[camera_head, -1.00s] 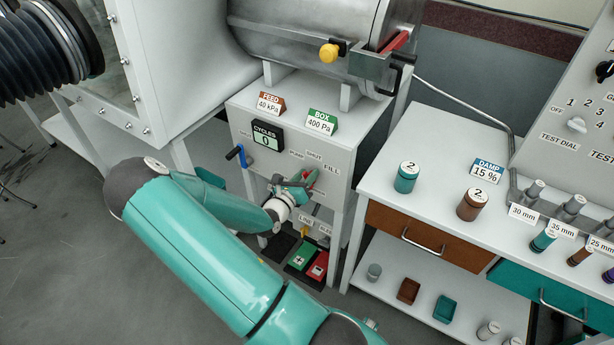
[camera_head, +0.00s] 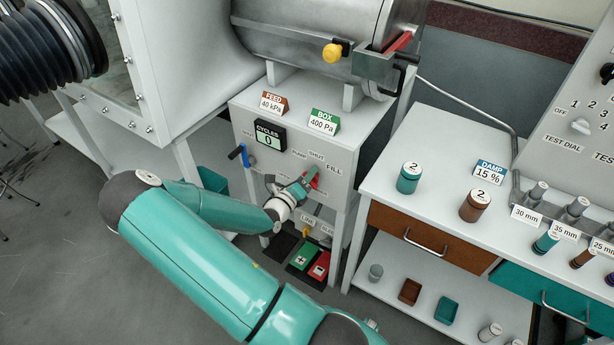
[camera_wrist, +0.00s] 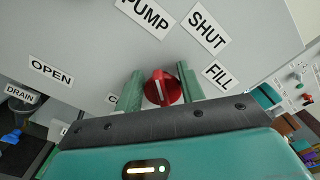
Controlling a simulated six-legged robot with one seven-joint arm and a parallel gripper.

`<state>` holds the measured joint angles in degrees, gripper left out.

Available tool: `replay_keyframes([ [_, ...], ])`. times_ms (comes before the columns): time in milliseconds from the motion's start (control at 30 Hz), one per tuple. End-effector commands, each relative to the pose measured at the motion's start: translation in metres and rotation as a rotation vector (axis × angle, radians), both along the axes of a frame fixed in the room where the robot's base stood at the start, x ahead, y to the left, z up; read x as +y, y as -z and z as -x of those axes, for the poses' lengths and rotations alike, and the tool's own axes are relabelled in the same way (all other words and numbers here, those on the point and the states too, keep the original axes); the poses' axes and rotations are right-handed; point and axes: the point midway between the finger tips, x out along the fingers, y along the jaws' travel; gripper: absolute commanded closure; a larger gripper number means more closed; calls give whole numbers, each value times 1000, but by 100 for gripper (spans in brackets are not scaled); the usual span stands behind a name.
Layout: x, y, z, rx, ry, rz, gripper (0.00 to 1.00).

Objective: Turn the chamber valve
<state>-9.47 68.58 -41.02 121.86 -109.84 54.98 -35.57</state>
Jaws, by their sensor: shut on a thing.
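The chamber valve is a red knob (camera_wrist: 163,88) with a white pointer line, on the grey front panel (camera_wrist: 75,30). In the wrist view it sits between my two teal fingers, and my gripper (camera_wrist: 160,84) is shut on it. The pointer line stands nearly upright in that view. PUMP (camera_wrist: 147,12), SHUT (camera_wrist: 207,31) and FILL (camera_wrist: 220,76) labels lie around the knob. In the head view, red of the valve (camera_head: 313,179) shows beside my gripper (camera_head: 301,187), which partly covers it.
A blue-handled lever (camera_head: 239,154) is on the panel left of my gripper. A bench (camera_head: 430,140) with jars stands right.

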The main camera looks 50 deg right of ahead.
Motion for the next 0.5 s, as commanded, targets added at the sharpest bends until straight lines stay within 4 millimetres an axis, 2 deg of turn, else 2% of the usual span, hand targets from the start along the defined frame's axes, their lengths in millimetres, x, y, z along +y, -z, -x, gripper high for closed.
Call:
replay_keyframes([
  [133, 1, 2, 1, 2, 1, -3, 84],
  [167, 1, 2, 1, 2, 1, -3, 59],
  [267, 1, 1, 1, 1, 0, -3, 40],
  [500, 1, 1, 0, 0, 0, -1, 40],
])
